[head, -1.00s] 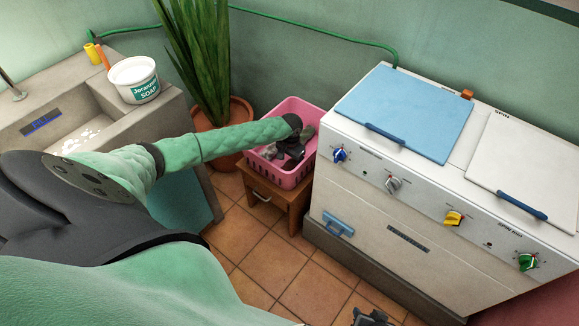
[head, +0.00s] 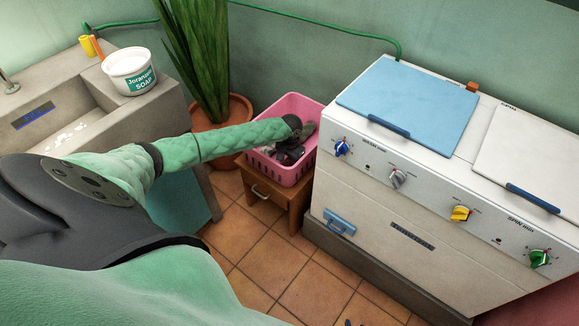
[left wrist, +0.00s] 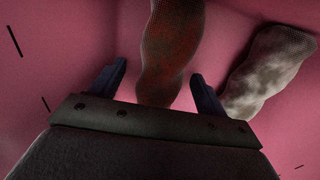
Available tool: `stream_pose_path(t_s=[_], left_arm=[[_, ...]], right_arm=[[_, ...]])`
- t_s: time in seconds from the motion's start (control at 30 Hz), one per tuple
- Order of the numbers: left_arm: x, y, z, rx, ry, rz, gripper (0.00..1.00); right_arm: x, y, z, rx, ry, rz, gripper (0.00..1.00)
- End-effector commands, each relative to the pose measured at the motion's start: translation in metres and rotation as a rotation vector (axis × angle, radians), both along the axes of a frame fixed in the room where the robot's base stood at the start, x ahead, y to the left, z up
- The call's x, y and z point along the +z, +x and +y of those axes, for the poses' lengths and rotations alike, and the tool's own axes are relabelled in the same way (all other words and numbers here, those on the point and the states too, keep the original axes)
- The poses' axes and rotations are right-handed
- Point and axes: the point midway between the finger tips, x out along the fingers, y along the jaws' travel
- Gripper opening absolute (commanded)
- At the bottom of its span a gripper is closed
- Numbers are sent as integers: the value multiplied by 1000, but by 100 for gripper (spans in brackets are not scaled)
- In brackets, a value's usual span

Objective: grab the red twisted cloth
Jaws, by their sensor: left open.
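The red twisted cloth (left wrist: 168,55) is a dark red, mesh-textured roll in the left wrist view. Its near end lies between the two blue fingers of my left gripper (left wrist: 160,78), and it runs away from them to the top edge. The left gripper is open, with the fingers on either side of the cloth and not closed on it. In the head view my left gripper (head: 291,152) is down in the pink basket (head: 290,103), and I cannot make out the red cloth there. Only dark slivers, possibly my right gripper, show at the bottom edge.
A grey-white twisted cloth (left wrist: 267,72) lies right of the red one in the basket. The basket stands on a small wooden stool (head: 272,195), between a potted plant (head: 205,60) and a white washing machine (head: 400,215). A sink with a soap tub (head: 130,72) is at left.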

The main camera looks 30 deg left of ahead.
Motion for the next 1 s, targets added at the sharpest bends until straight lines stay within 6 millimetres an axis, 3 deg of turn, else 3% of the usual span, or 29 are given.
stream_pose_path(t_s=[0.3,0.57,0.83,1.0], left_arm=[[0,0,0,0,0,0,74],[0,0,0,0,0,0,22],[1,0,0,0,0,-1,22],[6,0,0,1,0,-1,22]], right_arm=[[-3,-1,0,-1,0,-4,36],[-3,-1,1,-1,1,-4,36],[-2,0,-1,-2,-1,-2,36],[14,3,0,3,-1,9,36]])
